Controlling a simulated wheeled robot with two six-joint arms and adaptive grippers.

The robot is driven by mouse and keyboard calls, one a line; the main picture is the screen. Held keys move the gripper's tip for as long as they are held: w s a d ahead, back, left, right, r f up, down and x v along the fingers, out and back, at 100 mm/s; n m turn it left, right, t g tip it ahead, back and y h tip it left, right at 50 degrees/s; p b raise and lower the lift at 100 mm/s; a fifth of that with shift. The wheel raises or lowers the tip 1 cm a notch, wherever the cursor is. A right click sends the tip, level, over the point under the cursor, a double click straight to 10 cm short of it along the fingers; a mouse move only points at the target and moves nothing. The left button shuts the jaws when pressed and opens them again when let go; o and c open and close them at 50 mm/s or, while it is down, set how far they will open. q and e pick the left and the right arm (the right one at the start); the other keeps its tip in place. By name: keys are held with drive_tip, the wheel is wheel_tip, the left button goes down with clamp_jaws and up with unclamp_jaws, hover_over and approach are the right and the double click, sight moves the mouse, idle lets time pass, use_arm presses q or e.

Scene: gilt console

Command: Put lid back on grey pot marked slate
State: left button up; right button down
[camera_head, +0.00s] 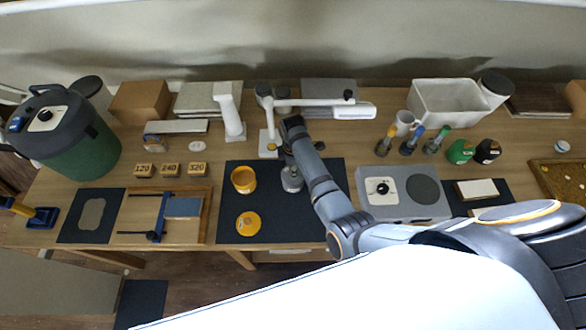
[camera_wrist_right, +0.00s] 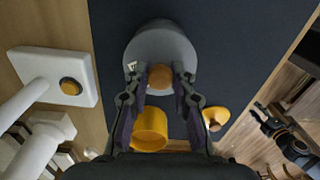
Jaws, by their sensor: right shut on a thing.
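My right gripper (camera_head: 290,150) reaches down over the dark mat (camera_head: 270,228), above the grey pot (camera_head: 291,183). In the right wrist view, its fingers (camera_wrist_right: 161,80) are shut on a round brown knob (camera_wrist_right: 160,77), the lid's handle. A grey round form (camera_wrist_right: 160,45) lies behind the knob, with small pale lettering at its left side. Lid and pot overlap there, and I cannot tell whether the lid touches the rim.
An open yellow pot (camera_head: 243,181) and its yellow lid (camera_head: 248,224) are on the mat, left of the grey pot. A white lamp-like stand (camera_head: 269,143) is behind. A grey box with a dial (camera_head: 402,190) is to the right. The mat's front middle is clear.

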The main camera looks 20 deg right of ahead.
idle(0.4)
drive_tip(key=c, duration=1)
unclamp_jaws()
drive_tip(key=shift+c, duration=0.2)
drive_tip(key=o, duration=0.5)
drive_tip(key=shift+c, duration=0.2)
drive_tip(key=shift+r, duration=3.5)
drive_tip(key=shift+c, duration=0.4)
clamp_jaws()
